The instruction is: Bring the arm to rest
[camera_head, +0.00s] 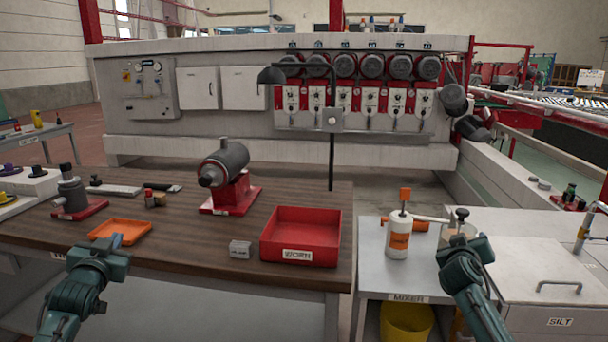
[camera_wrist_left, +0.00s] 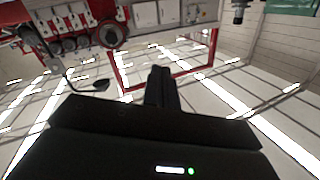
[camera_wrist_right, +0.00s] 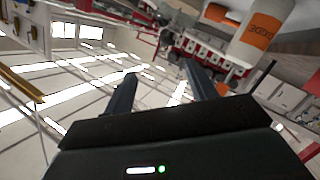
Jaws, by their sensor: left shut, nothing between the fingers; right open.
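My left arm comes in at the lower left of the head view, in front of the wooden bench. My left gripper (camera_head: 100,262) is near the bench's front edge. In the left wrist view its two fingers (camera_wrist_left: 160,72) are together with nothing between them. My right arm is at the lower right of the head view, and my right gripper (camera_head: 464,246) is beside the mixer stand. In the right wrist view its fingers (camera_wrist_right: 160,78) stand apart and empty. Fingertip detail is hard to see in the head view.
The wooden bench (camera_head: 150,240) bears an orange tray (camera_head: 120,231), a red bin (camera_head: 301,236), a grey block (camera_head: 240,249) and a red-based motor tool (camera_head: 232,195). A white bottle (camera_head: 398,240) stands on the mixer stand (camera_head: 375,270). A yellow bucket (camera_head: 406,322) is below.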

